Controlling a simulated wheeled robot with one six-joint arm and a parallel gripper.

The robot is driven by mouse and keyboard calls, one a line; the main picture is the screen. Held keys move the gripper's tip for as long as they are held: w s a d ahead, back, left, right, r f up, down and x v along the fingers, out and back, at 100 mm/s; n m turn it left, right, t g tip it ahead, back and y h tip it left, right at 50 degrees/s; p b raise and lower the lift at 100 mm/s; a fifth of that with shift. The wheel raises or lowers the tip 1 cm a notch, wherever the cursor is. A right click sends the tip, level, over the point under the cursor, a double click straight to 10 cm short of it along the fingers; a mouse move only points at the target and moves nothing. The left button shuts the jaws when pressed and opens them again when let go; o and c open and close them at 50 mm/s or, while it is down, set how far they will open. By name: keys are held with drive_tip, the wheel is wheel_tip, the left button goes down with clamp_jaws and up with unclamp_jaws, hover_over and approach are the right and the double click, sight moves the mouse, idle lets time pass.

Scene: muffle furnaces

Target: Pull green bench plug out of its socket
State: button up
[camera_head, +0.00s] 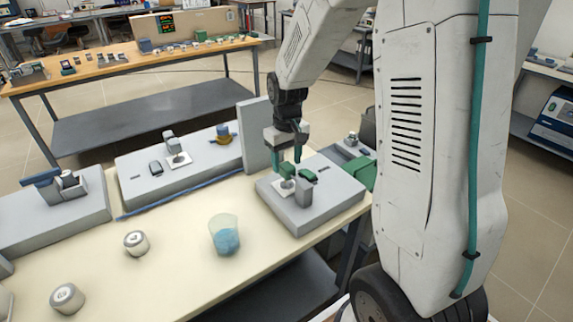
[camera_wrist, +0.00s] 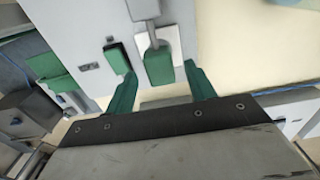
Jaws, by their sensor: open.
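The green bench plug (camera_wrist: 158,67) sits on a white socket plate (camera_wrist: 173,40) on top of a grey bench unit (camera_wrist: 80,20). In the head view the unit (camera_head: 325,217) stands at the table's right end, and the plug is largely hidden by my fingers. My gripper (camera_wrist: 160,78) is open, its green fingers either side of the plug, with a visible gap on each side. In the head view my gripper (camera_head: 287,172) points down over the socket plate (camera_head: 284,188). I cannot tell how deep the fingers reach around the plug.
A green switch-like piece (camera_wrist: 117,58) lies close to the left finger. A grey block (camera_head: 303,191) stands beside the plug, and a tall grey panel (camera_head: 255,135) behind the unit. A beaker with blue liquid (camera_head: 224,236) stands on the table to the left.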

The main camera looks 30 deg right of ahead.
sight(287, 166)
wheel_tip(287, 166, up, 6)
drive_tip(key=shift+s, duration=0.1)
idle(0.6)
drive_tip(key=s+a+r, duration=0.3)
drive_tip(key=s, duration=0.5)
drive_tip(key=s+a+r+t, duration=0.1)
drive_tip(key=s+a+r, duration=0.2)
drive_tip(key=s, duration=0.6)
drive_tip(key=s+a+r, duration=0.3)
drive_tip(key=s+r, duration=0.1)
drive_tip(key=s, duration=0.5)
drive_tip(key=shift+r, duration=0.3)
